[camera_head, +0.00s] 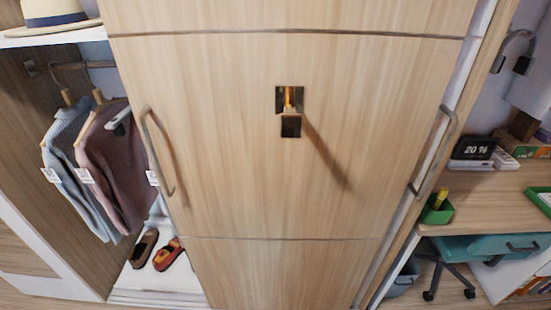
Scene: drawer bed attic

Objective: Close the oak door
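The oak door (225,130) is a large light-wood panel filling the middle of the camera_head view. Thin horizontal seams cross it near the top and bottom. A curved metal handle (154,150) is on its left edge, and another handle (435,150) is at its right edge. A small dark fitting (290,127) with an orange piece sits in the upper middle, with a long diagonal shadow beside it. Left of the door, the wardrobe interior is open to view. I cannot identify either gripper in this view.
Sweaters (115,165) hang in the open wardrobe, close to the door's left edge. Shoes (167,254) stand on the white wardrobe floor below. A hat (52,14) lies on the upper shelf.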

